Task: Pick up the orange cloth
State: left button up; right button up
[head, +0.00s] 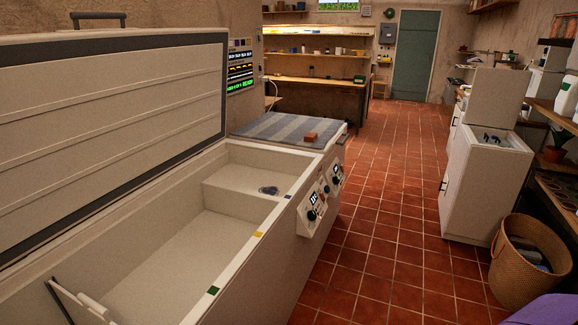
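No cloth that is clearly orange shows in the head view. A small orange-brown block-shaped thing (310,138) lies on a grey-and-white striped cover (272,127) beyond the open chest; I cannot tell whether it is a folded cloth. Neither of my grippers is in view.
A large white chest (262,238) with its lid (110,125) up fills the left; a small dark item (268,190) lies on its inner step. A wicker basket (527,262) and white cabinet (484,185) stand at right. The tiled floor (385,215) between is clear.

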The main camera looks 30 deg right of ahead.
aim_at(311, 136)
jog(key=z, duration=1.25)
jog(key=i+l+z, duration=0.2)
jog(key=i+z, duration=0.15)
jog(key=i+l+z, duration=0.1)
jog(key=i+z, duration=0.25)
jog(key=i, duration=0.15)
jog(key=i+u, duration=0.2)
jog(key=i, duration=1.35)
jog(key=i+l, duration=0.1)
jog(key=i, duration=3.15)
jog(key=i+u, duration=0.2)
jog(key=u, duration=0.25)
jog(key=i+u, duration=0.2)
jog(key=u, duration=0.25)
jog(key=i+l+u, duration=0.1)
jog(key=u, duration=0.3)
jog(key=i+u, duration=0.1)
jog(key=u, duration=1.7)
